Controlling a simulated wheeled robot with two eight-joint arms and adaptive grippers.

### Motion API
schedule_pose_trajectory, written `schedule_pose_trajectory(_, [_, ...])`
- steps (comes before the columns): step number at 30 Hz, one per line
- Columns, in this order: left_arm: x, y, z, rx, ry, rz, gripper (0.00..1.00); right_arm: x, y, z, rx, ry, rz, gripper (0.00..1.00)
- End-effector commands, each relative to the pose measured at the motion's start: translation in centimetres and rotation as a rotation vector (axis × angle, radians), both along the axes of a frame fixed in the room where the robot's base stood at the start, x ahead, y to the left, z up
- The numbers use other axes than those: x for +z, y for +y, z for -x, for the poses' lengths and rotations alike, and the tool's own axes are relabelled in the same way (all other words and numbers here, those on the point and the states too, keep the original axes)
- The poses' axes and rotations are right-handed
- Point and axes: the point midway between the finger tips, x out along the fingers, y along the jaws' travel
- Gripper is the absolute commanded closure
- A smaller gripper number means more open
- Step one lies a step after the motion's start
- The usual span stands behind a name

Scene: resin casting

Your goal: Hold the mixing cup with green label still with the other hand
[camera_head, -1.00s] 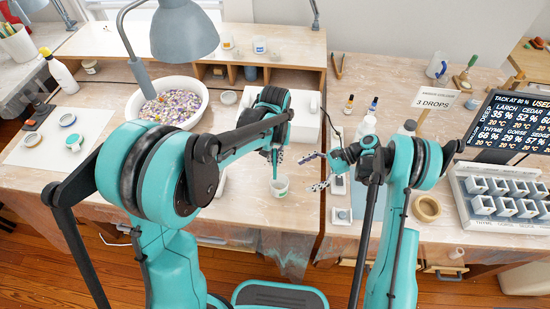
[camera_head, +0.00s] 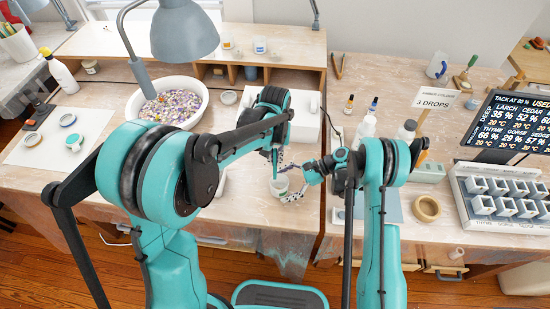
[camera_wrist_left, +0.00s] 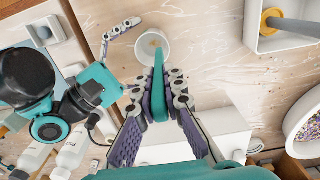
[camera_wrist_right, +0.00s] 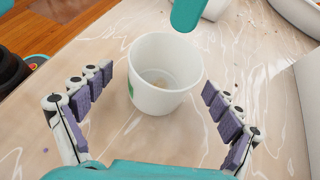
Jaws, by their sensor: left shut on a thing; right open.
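The mixing cup (camera_head: 279,187) is white and stands upright on the wooden bench. In the right wrist view the cup (camera_wrist_right: 157,88) shows an edge of a green label on its left side and a little material at the bottom. My right gripper (camera_head: 292,181) is open, with its fingers on either side of the cup and a gap on both sides. My left gripper (camera_wrist_left: 160,82) is shut on a teal stick (camera_wrist_left: 159,95). The stick points down at the cup, and its tip (camera_wrist_right: 185,14) shows at the cup's far rim in the right wrist view.
A white bowl of coloured bits (camera_head: 172,104) and a white box (camera_head: 305,118) stand behind. Bottles (camera_head: 366,128), a wooden ring (camera_head: 427,208) and a rack of small cups (camera_head: 500,190) are to the right. The bench's front edge lies close before the cup.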

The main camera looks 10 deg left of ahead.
Motion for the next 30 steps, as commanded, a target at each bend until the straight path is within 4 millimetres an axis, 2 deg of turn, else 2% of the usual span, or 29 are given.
schedule_pose_trajectory(5, [0.00, 0.00, 0.00, 0.000, 0.000, 0.000, 1.00, 0.00, 0.01, 0.00, 0.000, 0.000, 0.000, 0.08])
schedule_pose_trajectory(6, [0.00, 0.00, 0.00, 0.000, 0.000, 0.000, 1.00, 0.00, 0.01, 0.00, 0.000, 0.000, 0.000, 0.11])
schedule_pose_trajectory(13, [0.00, 0.00, 0.00, 0.000, 0.000, 0.000, 1.00, 0.01, 0.00, 0.00, 0.000, 0.000, 0.000, 0.70])
schedule_pose_trajectory(28, [0.00, 0.00, 0.00, 0.000, 0.000, 0.000, 1.00, 0.00, -0.01, 0.00, 0.000, 0.000, 0.001, 0.71])
schedule_pose_trajectory(29, [0.00, 0.00, 0.00, 0.000, 0.000, 0.000, 1.00, 0.00, -0.01, 0.00, 0.000, 0.000, 0.001, 0.48])
schedule_pose_trajectory(30, [0.00, 0.00, 0.00, 0.000, 0.000, 0.000, 1.00, 0.00, -0.01, 0.00, 0.000, 0.000, 0.001, 0.59])
